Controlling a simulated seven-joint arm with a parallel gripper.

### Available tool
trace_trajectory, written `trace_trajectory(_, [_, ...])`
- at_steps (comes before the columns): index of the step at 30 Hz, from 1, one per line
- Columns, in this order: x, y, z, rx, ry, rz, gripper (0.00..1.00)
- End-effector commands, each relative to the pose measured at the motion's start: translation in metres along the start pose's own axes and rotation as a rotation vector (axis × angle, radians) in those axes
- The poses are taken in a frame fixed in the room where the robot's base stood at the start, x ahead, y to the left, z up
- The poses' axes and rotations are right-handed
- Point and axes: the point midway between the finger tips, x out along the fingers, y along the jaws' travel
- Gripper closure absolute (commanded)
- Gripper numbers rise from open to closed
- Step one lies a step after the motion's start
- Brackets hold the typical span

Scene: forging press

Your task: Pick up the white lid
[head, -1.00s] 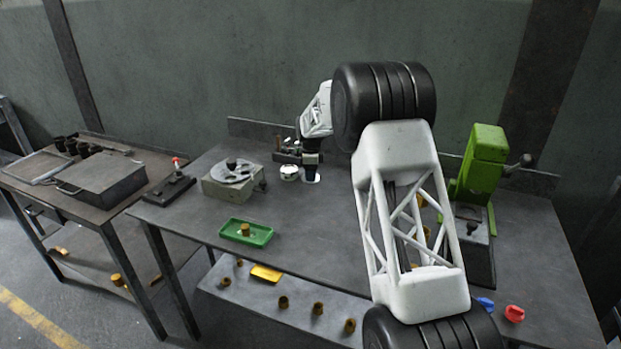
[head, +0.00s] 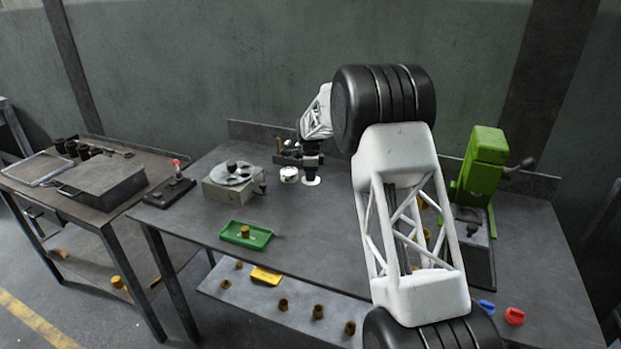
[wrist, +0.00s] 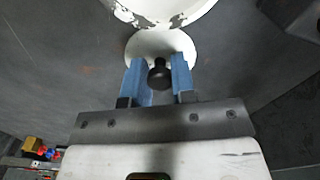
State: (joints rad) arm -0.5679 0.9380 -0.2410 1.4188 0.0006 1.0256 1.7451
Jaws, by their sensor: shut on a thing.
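The white lid (wrist: 161,45) is a flat round disc with a black knob (wrist: 160,73). In the wrist view the knob stands between the two blue fingers of my gripper (wrist: 160,80), which is shut on it. In the head view my gripper (head: 311,173) points down over the lid (head: 311,182) on the grey workbench, right of the round white pot (head: 289,175). Whether the lid touches the bench is too small to tell. In the wrist view the pot (wrist: 165,8) is close beyond the lid, cut off by the top edge.
A block with a round grey plate (head: 234,174) stands left of the pot. A green tray (head: 262,240) lies at the bench's front edge. Dark tooling (head: 287,156) sits behind my gripper. A green press (head: 483,170) stands on the right. The middle of the bench is clear.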

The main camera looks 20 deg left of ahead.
Motion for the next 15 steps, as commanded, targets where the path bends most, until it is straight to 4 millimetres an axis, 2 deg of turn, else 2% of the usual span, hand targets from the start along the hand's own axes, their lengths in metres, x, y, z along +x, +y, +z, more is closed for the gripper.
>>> trace_trajectory(8, [-0.007, 0.0, 0.0, 0.0, 0.0, -0.001, 0.99])
trace_trajectory(15, [-0.025, 0.0, 0.0, 0.0, 0.0, -0.001, 0.99])
